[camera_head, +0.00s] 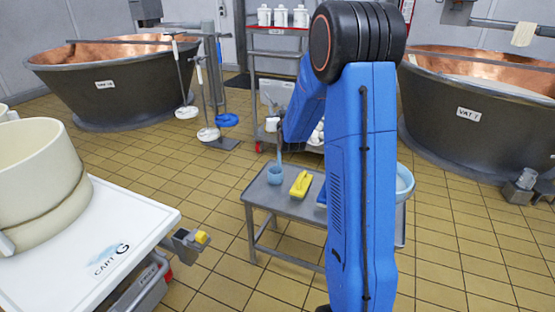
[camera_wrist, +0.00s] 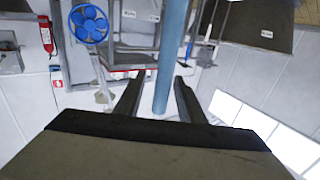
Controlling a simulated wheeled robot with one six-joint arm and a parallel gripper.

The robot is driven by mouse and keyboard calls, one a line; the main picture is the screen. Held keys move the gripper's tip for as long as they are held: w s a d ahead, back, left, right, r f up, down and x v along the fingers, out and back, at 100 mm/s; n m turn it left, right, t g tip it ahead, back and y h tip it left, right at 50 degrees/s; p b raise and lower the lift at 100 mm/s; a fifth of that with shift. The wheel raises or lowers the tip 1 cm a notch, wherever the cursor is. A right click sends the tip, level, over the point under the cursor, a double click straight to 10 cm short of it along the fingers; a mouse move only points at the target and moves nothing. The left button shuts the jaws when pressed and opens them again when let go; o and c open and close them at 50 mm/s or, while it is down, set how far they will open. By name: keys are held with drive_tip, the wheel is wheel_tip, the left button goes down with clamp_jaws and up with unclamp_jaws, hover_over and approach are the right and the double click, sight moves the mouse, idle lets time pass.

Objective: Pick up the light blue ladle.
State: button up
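The light blue ladle (camera_head: 275,175) stands upright with its cup at the left end of a small grey table (camera_head: 297,208). Its handle rises towards my gripper (camera_head: 279,131), which is at the end of my blue arm, above the table. In the wrist view the blue handle (camera_wrist: 164,72) runs between the two dark fingers of my gripper (camera_wrist: 158,79). The fingers are apart, with a gap visible on each side of the handle. The handle's upper end is hidden by my gripper in the head view.
A yellow brush-like object (camera_head: 301,184) lies right of the ladle on the table. A pale blue bucket (camera_head: 404,184) is partly behind my arm. A stand with hanging ladles (camera_head: 208,133) is behind left. A white cart (camera_head: 95,240) is front left. Copper vats (camera_head: 110,92) stand at both sides.

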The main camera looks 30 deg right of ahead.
clamp_jaws()
